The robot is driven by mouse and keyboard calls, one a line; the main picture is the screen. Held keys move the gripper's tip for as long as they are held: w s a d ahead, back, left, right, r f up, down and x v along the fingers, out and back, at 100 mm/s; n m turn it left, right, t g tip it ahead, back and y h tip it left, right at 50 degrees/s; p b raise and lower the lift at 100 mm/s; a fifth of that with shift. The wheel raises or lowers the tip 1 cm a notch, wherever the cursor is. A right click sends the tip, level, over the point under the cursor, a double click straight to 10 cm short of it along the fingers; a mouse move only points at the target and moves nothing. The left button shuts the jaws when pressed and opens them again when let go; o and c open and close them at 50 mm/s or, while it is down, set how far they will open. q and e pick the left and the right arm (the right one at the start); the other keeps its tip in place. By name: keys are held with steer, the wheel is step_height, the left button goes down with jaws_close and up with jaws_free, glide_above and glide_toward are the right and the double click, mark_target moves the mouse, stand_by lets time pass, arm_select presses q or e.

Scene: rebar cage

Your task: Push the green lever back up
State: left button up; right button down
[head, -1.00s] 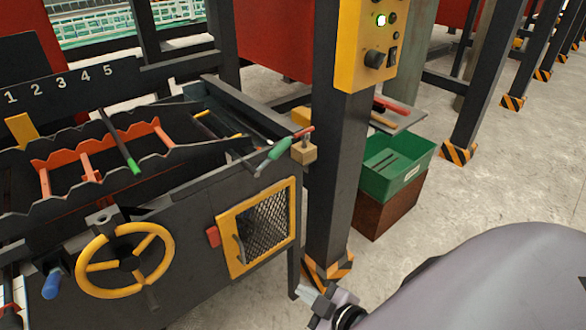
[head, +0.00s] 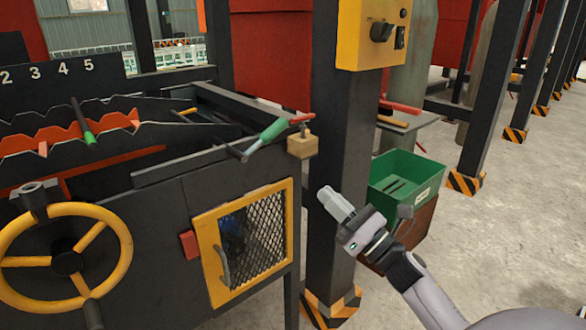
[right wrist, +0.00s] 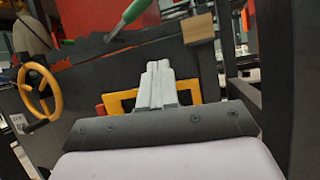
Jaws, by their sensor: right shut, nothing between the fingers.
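The green lever (head: 273,130) slants up to the right on the machine's right top corner, beside a small wooden block (head: 302,144). In the right wrist view the green lever (right wrist: 136,11) is at the top, left of the wooden block (right wrist: 198,27). My right gripper (head: 328,196) is shut and empty, in front of the black post, below and right of the lever and apart from it. In the right wrist view its closed fingers (right wrist: 157,68) point towards the machine's front. My left gripper is out of view.
A yellow handwheel (head: 118,240) and a yellow-framed mesh door (head: 207,235) are on the machine's front. A black post (head: 338,110) with a yellow control box (head: 352,35) stands right of the lever. A green bin (head: 405,180) is behind my right gripper. Floor at right is open.

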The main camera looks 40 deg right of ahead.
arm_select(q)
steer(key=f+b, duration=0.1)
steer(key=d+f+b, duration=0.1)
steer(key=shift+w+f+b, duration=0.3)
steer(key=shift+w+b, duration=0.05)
arm_select(e)
steer(key=n+y, duration=0.1)
steer(key=n, duration=0.1)
steer(key=d+n+y, duration=0.1)
steer(key=n, duration=0.2)
steer(key=n+y, duration=0.1)
steer(key=n, duration=0.2)
steer(key=shift+w+d+r, duration=0.15)
steer(key=shift+d+r, duration=0.15)
steer(key=shift+d, duration=0.1)
arm_select(q)
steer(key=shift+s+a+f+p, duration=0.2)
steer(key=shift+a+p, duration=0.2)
steer(key=shift+p, duration=0.2)
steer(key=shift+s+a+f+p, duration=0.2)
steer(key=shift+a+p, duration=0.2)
steer(key=shift+p, duration=0.15)
arm_select(e)
steer(key=x, duration=0.4)
steer(key=s+r+x, duration=0.1)
steer(key=x, duration=0.3)
steer(key=a+r+x, duration=0.1)
steer(key=x, duration=0.4)
steer(key=shift+s, duration=0.4)
